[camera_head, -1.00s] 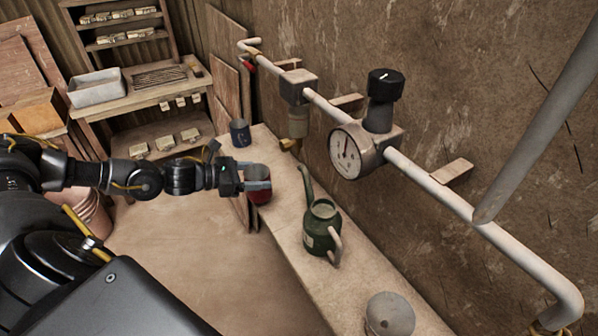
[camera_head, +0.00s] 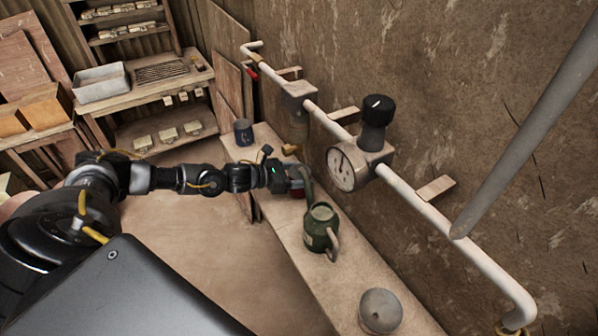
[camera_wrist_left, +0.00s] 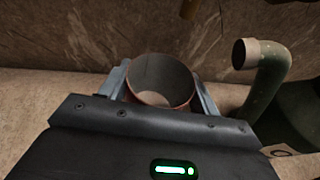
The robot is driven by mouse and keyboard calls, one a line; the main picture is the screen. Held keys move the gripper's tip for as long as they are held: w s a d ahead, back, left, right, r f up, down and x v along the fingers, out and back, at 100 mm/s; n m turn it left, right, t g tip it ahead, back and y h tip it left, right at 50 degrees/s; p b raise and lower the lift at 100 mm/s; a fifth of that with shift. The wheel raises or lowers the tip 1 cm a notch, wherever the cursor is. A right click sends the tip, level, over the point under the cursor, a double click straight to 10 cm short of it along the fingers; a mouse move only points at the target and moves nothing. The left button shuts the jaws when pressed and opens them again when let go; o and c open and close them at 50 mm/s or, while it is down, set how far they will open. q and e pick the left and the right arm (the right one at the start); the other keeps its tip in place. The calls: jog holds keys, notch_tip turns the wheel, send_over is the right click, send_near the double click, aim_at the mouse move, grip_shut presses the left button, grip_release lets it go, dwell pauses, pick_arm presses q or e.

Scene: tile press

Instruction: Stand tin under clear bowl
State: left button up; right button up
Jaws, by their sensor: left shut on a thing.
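My left gripper (camera_head: 297,179) is shut on a red tin (camera_head: 297,192), which stays upright. In the left wrist view the tin (camera_wrist_left: 160,82) is open-topped and looks empty, with a grey finger on each side. The clear bowl (camera_head: 299,130) hangs under a grey block on the wall pipe, with a brass outlet (camera_head: 291,149) at its bottom. The tin is nearer the camera than the outlet, not beneath it. I cannot tell whether its base touches the bench. My right gripper is not in view.
A green watering can (camera_head: 320,228) stands just right of the tin, its spout close to the gripper. A dark blue tin (camera_head: 243,132) stands farther back on the bench (camera_head: 345,270). A grey round object (camera_head: 380,310) sits at the front. A gauge (camera_head: 342,168) hangs on the pipe.

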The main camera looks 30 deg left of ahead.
pick_arm(q)
jog(key=shift+f, duration=0.1)
jog(key=shift+f, duration=0.1)
jog(key=shift+f+b, duration=0.15)
jog(key=shift+b, duration=0.2)
jog(key=o, duration=1)
